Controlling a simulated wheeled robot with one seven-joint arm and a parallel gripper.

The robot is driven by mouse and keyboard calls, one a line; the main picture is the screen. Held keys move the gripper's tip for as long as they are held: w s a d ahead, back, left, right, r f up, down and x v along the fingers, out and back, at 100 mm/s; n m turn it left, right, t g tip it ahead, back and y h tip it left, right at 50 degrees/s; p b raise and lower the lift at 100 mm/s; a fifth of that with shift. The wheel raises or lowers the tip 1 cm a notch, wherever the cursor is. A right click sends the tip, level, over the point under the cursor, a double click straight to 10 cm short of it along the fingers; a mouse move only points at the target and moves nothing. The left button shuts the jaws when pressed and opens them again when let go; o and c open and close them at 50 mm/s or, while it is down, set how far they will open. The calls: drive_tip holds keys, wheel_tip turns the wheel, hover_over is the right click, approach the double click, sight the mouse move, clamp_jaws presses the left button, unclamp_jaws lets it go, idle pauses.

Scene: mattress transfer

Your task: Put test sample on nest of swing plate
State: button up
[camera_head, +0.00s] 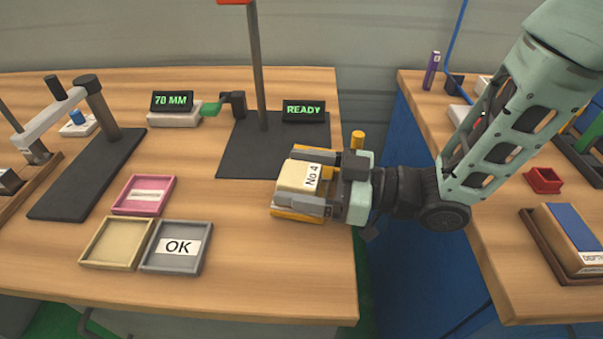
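The test sample (299,176) is a cream block with a white label reading "No 4", near the right side of the left table. My gripper (288,177) reaches in from the right with one grey finger along each side of the block. It looks shut on the block. An orange-yellow plate (297,216), which seems to be the swing plate, shows below and around the block and fingers. Its nest is hidden. I cannot tell whether the block rests on the plate or is held just above it. An orange knob (357,140) stands just behind my gripper.
A dark base (235,160) with a post and a "READY" display (303,110) stands behind the sample. Pink (144,195), tan (118,243) and grey "OK" (178,247) trays lie at left. A gap separates this table from the right table (520,250).

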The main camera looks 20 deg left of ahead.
drive_tip(key=shift+r, duration=0.15)
drive_tip(key=d, duration=1.2)
drive_tip(key=shift+w, duration=0.35)
drive_tip(key=shift+s, duration=0.1)
